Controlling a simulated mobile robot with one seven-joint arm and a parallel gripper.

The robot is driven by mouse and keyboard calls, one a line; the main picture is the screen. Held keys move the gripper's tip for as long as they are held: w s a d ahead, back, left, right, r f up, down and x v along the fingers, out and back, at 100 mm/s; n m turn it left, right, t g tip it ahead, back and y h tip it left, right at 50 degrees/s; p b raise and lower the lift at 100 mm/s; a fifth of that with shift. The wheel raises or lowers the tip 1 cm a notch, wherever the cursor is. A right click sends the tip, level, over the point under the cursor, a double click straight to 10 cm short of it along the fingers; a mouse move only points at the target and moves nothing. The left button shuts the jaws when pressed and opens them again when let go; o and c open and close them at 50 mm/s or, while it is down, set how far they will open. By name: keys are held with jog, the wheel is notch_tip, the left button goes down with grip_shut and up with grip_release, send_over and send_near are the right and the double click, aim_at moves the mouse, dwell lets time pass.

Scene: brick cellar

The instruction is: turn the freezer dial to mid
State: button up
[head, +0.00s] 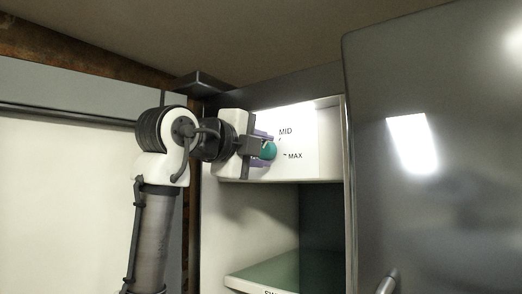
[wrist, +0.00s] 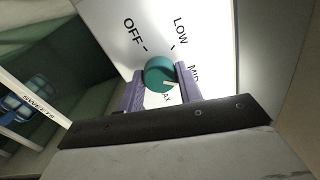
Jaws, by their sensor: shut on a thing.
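The freezer dial (head: 268,150) is a round teal knob on the white panel (head: 308,140) inside the open freezer. My gripper (head: 264,149) reaches it from the left, its purple fingers shut on the knob's sides. In the wrist view the dial (wrist: 158,70) sits between the fingertips of my gripper (wrist: 159,74). OFF, LOW, MID and MAX are printed around it, with MID and MAX partly hidden by the fingers. The dial's white mark faces lower right in the wrist view, seemingly between MID and MAX. Its exact setting is hard to tell.
The dark freezer door (head: 435,150) stands open at the right, with a handle (head: 388,282) low down. A green shelf (head: 270,274) lies below the panel, with open space between. A pale cabinet front (head: 70,190) stands at the left. A blue object (wrist: 18,108) shows at the wrist view's left.

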jog(key=o, duration=1)
jog(key=shift+s, duration=0.1)
jog(key=b+v, duration=0.4)
jog(key=v, duration=0.9)
jog(key=shift+s+a, duration=0.25)
jog(key=shift+s, duration=0.05)
